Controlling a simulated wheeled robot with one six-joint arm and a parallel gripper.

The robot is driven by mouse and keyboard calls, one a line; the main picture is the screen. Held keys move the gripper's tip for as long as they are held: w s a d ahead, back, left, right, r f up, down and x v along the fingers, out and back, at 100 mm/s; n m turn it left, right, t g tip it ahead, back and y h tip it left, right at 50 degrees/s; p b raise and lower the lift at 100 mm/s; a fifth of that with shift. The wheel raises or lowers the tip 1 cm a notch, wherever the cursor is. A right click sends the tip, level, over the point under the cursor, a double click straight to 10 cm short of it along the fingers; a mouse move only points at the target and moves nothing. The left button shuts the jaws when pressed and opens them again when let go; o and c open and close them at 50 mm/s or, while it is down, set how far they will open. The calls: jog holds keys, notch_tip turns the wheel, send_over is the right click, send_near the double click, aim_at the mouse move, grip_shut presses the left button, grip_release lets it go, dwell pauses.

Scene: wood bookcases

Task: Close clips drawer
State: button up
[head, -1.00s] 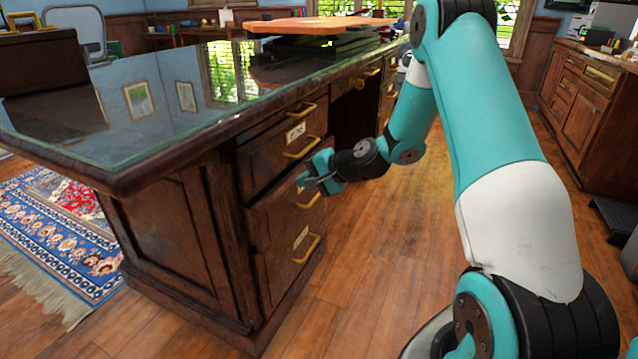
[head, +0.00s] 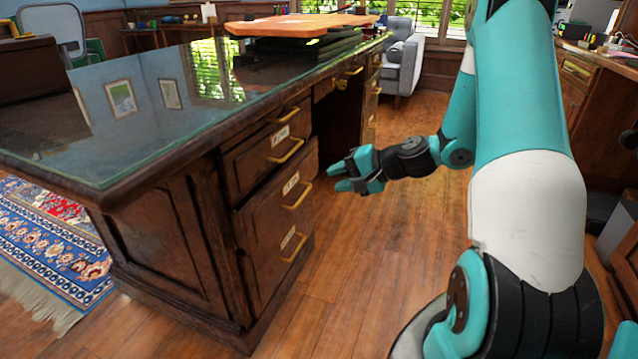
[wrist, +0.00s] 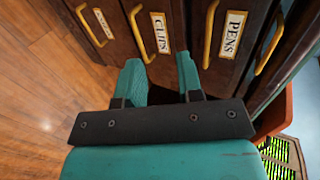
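The clips drawer (head: 268,208) is in the dark wood desk, below the pens drawer. Its front seems to stand a little proud of the pens drawer above. Its brass handle (head: 298,196) is clear to see. In the wrist view the CLIPS label (wrist: 160,33) lies between another labelled drawer on the left and PENS on the right. My gripper (head: 338,177) is right of the drawer fronts in the head view, apart from them, its fingers pointing at the desk. In the wrist view my gripper (wrist: 162,72) is open and empty, fingers spread below the clips label.
The pens drawer (head: 265,160) is above and the bottom drawer (head: 270,262) below, both with brass handles. The glass-topped desk (head: 150,125) overhangs the drawers. The wood floor (head: 390,270) to the right of the drawers is clear. A grey armchair (head: 402,70) stands further back.

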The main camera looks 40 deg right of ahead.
aim_at(299, 201)
jog(key=s+d+f+t+y+b, duration=0.1)
jog(key=d+f+t+b, duration=0.1)
jog(key=d+f+b, duration=0.55)
jog(key=shift+t+y, duration=0.3)
jog(key=shift+t, duration=0.1)
jog(key=b+x, duration=0.2)
jog(key=x, duration=0.4)
jog(key=f+b+x, duration=0.1)
jog(key=b+x, duration=0.1)
jog(key=x, duration=0.4)
jog(key=s+a+f+b+x, duration=0.1)
jog(key=b+x, duration=0.2)
jog(key=x, duration=0.3)
jog(key=shift+w+a+f, duration=0.1)
jog(key=shift+w+f, duration=0.05)
jog(key=shift+f, duration=0.05)
grip_shut()
